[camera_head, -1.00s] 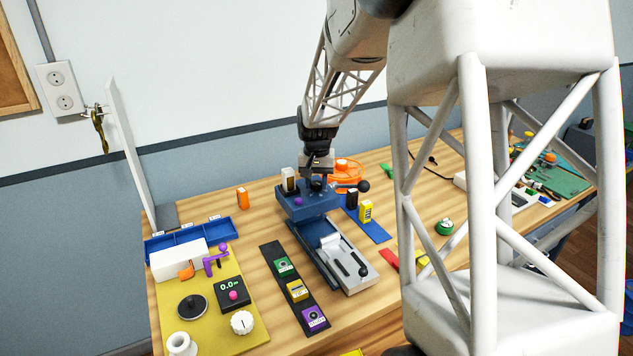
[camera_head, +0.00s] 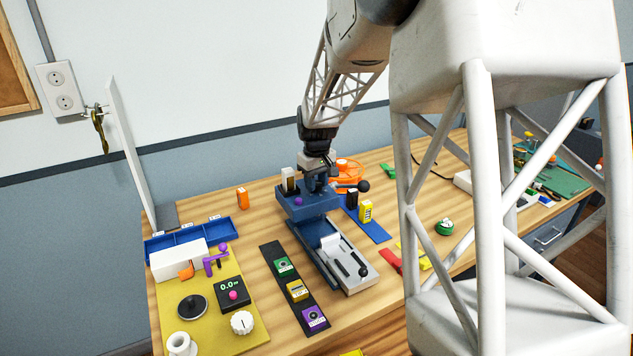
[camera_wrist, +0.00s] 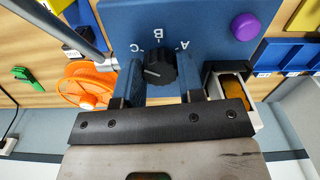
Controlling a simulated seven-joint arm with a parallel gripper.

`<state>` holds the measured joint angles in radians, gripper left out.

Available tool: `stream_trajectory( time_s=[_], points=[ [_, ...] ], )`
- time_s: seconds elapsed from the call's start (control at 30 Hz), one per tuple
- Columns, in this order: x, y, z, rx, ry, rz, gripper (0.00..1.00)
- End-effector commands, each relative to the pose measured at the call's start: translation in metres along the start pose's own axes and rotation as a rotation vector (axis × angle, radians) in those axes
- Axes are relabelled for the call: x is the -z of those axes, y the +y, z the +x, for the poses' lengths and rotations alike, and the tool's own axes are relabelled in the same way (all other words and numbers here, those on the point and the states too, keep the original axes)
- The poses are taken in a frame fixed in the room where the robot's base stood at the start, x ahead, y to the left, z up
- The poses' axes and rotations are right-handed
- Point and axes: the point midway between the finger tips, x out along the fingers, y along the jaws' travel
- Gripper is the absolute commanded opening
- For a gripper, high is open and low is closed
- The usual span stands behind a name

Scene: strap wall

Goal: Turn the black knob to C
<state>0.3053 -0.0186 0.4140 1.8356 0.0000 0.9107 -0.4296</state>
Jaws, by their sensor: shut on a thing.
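The black knob (camera_wrist: 160,66) sits on the blue housing (camera_wrist: 205,22), with the letters A, B and C printed beside it. In the wrist view C is at the left of the arc and A at the right. A pale mark on the knob's face points toward the left; I cannot tell exactly which letter it meets. My gripper (camera_wrist: 160,84) is shut on the knob, one finger on each side. In the head view my gripper (camera_head: 318,182) is down at the top of the blue housing (camera_head: 308,204) and mostly hides the knob.
A purple button (camera_wrist: 245,26) and a white-framed slot stand right of the knob. A lever with a black ball (camera_head: 363,186) sticks out of the housing's right side. An orange reel (camera_head: 347,172) lies behind. A dark strip with colored blocks (camera_head: 298,291) lies in front.

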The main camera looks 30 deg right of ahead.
Motion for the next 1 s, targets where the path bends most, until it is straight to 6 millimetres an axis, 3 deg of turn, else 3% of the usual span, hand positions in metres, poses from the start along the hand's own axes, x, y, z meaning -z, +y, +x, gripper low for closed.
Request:
stream_trajectory(
  time_s=[0.37, 0.4, 0.57, 1.0],
  points=[
    [0.0003, 0.0001, -0.0010, -0.001, 0.001, -0.006, 0.12],
    [0.0003, 0.0001, -0.0010, -0.001, 0.001, -0.006, 0.39],
    [0.0002, 0.0001, -0.0007, 0.000, 0.001, -0.006, 0.61],
    [0.0002, 0.0001, -0.0057, 0.000, 0.001, -0.005, 0.61]
  ],
)
